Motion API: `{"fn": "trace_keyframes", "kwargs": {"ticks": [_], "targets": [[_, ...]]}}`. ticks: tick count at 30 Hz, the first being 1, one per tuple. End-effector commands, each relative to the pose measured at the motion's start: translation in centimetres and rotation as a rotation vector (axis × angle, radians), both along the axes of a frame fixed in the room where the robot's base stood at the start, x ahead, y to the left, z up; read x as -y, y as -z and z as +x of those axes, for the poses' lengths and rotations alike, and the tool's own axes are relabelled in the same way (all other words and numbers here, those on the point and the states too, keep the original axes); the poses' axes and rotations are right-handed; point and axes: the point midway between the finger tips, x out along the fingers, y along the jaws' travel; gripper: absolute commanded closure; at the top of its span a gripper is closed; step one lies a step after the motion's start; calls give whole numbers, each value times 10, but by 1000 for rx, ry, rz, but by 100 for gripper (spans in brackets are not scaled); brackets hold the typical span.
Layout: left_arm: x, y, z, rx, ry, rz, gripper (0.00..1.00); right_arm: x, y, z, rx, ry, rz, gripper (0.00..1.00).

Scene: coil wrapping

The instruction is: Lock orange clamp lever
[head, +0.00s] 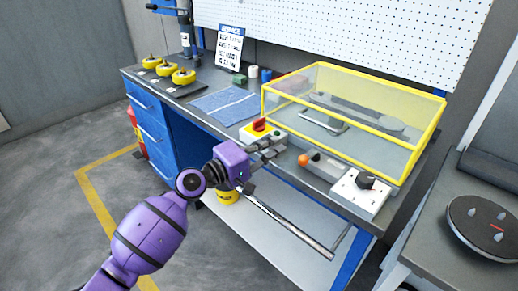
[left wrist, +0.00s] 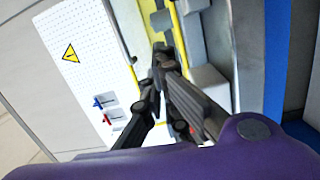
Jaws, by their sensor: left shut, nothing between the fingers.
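The orange ball of the clamp lever (head: 304,160) shows in the head view near the front edge of the workbench, in front of the yellow-framed clear guard. A grey clamp body sits just right of it. My left gripper (head: 277,148) is over the bench's front edge, a little left of the orange ball and apart from it. In the left wrist view its fingers (left wrist: 160,55) are shut with nothing held. I cannot make out the lever in that view. My right gripper is not in view.
The yellow-framed guard (head: 352,124) stands behind the lever. A control box with a red knob (head: 259,125) is at left of the gripper. A white box with a black knob (head: 366,181) is at right. A blue mat (head: 224,105) lies farther left.

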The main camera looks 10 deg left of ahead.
Motion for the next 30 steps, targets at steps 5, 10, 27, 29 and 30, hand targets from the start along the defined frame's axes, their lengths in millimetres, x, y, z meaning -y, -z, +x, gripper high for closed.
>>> {"fn": "trace_keyframes", "kwargs": {"ticks": [5, 10, 27, 29, 30], "targets": [[24, -3, 24, 1, 1, -2, 100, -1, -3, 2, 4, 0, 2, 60], [33, -3, 0, 3, 0, 1, 100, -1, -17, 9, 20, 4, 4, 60], [40, 4, -14, -1, 0, 1, 100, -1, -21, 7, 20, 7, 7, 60], [41, 3, -14, -1, -2, 1, 100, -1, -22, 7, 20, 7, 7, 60], [41, 3, -14, -1, -4, 0, 100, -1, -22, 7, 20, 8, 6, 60]]}}
